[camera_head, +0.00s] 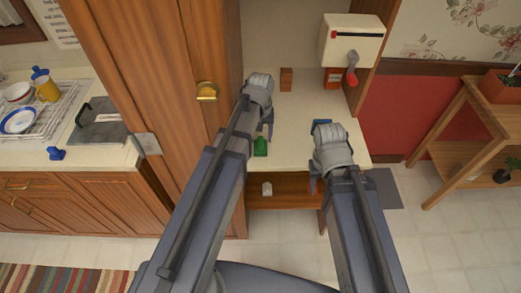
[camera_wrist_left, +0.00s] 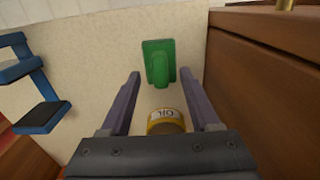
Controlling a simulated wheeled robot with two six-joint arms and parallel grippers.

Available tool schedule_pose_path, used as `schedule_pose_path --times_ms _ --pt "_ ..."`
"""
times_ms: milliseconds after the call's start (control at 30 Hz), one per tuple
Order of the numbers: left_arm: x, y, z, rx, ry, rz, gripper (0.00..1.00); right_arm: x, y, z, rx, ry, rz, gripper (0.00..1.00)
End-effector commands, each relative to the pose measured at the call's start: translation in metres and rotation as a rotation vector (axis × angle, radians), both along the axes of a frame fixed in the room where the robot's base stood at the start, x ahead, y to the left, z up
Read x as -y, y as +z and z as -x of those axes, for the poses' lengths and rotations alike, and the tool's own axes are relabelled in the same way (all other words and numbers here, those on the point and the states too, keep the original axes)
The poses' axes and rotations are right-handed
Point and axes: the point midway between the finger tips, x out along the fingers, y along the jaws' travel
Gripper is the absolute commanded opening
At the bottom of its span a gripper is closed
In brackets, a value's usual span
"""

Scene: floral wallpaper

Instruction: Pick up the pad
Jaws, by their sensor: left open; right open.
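No thing is marked as the pad. A green flat piece with a raised grip (camera_head: 260,147) lies on the pale counter (camera_head: 296,148), and it also shows ahead of the fingers in the left wrist view (camera_wrist_left: 158,62). My left gripper (camera_head: 264,127) is open and empty just behind the green piece in the head view. In the left wrist view my left gripper (camera_wrist_left: 162,82) has its fingers spread, with the green piece beyond the tips. My right gripper (camera_head: 326,182) is open at the counter's front right; its fingers are partly hidden.
A tin marked OIL (camera_wrist_left: 166,122) shows between the left fingers near the palm. A blue object (camera_wrist_left: 40,115) is at the left of that view. A tall wooden cabinet (camera_head: 150,60) stands left of the counter. A cream dispenser (camera_head: 350,42) and brown block (camera_head: 286,78) are behind.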

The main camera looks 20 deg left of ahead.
Motion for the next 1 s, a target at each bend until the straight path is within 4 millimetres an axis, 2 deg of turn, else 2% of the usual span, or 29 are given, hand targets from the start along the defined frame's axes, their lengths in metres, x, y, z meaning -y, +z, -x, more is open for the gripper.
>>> schedule_pose_path --times_ms 33,133,467,1000 --pt "0.0 -0.014 0.001 0.0 0.0 0.0 0.62 0.0 -0.014 0.0 0.0 0.0 0.0 0.5" --pt "0.0 -0.024 0.0 0.0 0.0 0.0 0.62 0.0 -0.024 0.0 0.0 0.0 0.0 0.5" --pt "0.0 -0.024 0.0 0.0 0.0 0.0 0.61 0.0 -0.024 0.0 0.0 0.0 0.0 0.5" --pt "0.0 -0.024 0.0 0.0 0.0 0.0 0.01 0.0 -0.024 0.0 0.0 0.0 0.0 0.5"
